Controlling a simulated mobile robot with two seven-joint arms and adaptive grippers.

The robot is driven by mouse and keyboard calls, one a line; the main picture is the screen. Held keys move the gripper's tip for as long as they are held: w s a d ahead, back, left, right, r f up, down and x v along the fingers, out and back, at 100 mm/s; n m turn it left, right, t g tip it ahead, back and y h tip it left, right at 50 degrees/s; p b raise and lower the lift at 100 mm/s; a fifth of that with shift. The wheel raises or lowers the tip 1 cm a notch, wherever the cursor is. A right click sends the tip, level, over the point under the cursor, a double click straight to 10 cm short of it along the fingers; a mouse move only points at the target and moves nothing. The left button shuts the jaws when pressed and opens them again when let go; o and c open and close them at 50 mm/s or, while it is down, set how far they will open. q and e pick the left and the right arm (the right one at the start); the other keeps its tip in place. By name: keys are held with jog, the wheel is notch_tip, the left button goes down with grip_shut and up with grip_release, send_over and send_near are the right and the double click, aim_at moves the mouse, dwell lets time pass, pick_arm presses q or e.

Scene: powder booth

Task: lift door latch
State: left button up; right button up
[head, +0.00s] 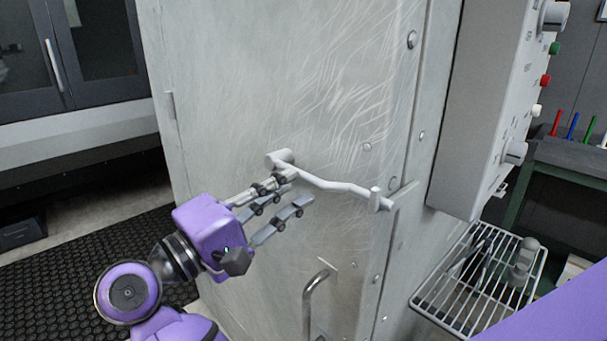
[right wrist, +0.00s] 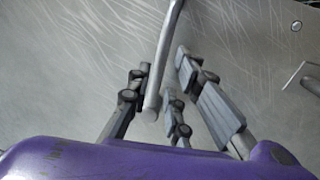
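The door latch (head: 335,186) is a pale grey bent lever on the scratched metal door (head: 240,90). Its thick end is at the left, and its right end rests by a small upright post at the door edge. My right gripper (head: 293,193) is open at the latch's left end. In the right wrist view the latch bar (right wrist: 164,62) runs down between the spread fingers of that gripper (right wrist: 158,85), with a gap visible on the right side. Whether any finger touches the bar cannot be told. My left gripper is not in view.
A curved pull handle (head: 313,292) is lower on the door. A grey control box (head: 484,100) with knobs and coloured buttons stands at the right, above a wire rack (head: 455,301). A dark cabinet (head: 95,50) is at the left, over a black floor mat (head: 85,260).

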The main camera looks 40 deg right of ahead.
aim_at(300, 178)
jog(key=shift+p+x, duration=0.45)
jog(key=shift+x, duration=1.75)
grip_shut()
